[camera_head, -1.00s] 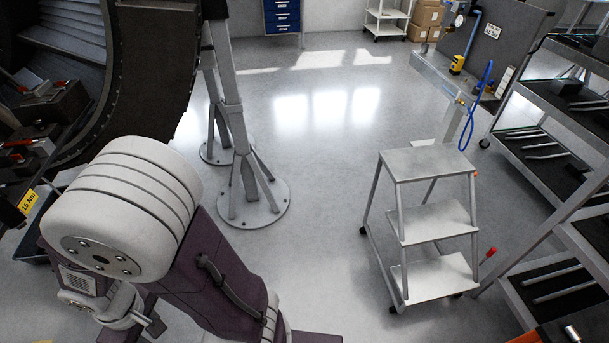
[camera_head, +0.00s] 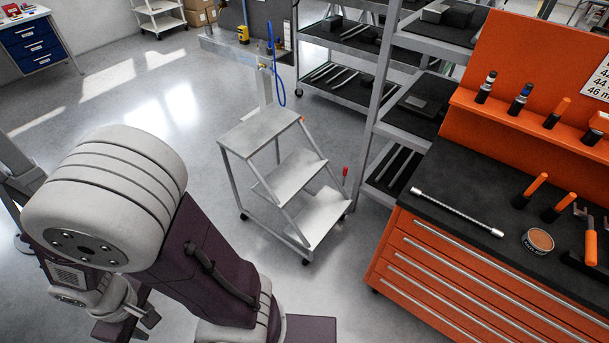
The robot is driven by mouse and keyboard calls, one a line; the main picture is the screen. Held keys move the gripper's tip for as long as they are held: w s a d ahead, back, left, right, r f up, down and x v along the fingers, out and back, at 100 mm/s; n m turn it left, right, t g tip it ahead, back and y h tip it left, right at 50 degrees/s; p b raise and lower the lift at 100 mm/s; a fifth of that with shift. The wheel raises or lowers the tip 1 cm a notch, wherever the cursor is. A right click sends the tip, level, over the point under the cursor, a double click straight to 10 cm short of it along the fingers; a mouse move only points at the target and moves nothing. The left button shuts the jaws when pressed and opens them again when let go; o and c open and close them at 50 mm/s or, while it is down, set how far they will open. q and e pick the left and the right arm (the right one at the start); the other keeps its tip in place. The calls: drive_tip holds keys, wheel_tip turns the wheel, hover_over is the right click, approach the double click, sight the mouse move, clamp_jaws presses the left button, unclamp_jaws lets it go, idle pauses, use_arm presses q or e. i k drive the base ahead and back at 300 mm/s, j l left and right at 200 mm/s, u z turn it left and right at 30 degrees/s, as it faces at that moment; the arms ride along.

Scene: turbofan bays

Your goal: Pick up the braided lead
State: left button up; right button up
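A silver braided lead (camera_head: 457,212) with a metal end piece at each end lies on the dark top of the orange workbench (camera_head: 490,290), at the right of the view. It lies nearly straight, slanting down to the right, with clear bench around most of it. My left arm is folded at the lower left, far from the lead. Its gripper cannot be made out. My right arm and gripper are outside the view.
A round tin (camera_head: 538,240) and orange-handled tools stand right of the lead. An orange back panel with a tool shelf rises behind. A grey step stool (camera_head: 258,133) stands left of the bench, and grey shelving (camera_head: 375,100) behind it. Open floor lies to the left.

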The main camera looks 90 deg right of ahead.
sight(494, 231)
drive_tip(key=z, duration=0.55)
drive_tip(key=j+z, duration=0.15)
drive_tip(key=z, duration=0.4)
drive_tip(key=j+z, duration=0.1)
drive_tip(key=z, duration=0.95)
drive_tip(key=j+z, duration=0.15)
drive_tip(key=z, duration=0.95)
drive_tip(key=k+z, duration=0.1)
drive_tip(key=z, duration=0.95)
drive_tip(key=i+l+u, duration=0.2)
drive_tip(key=i+u, duration=0.2)
drive_tip(key=i, duration=0.15)
drive_tip(key=i+l+u, duration=0.85)
drive_tip(key=i+l, duration=0.05)
drive_tip(key=i, duration=0.1)
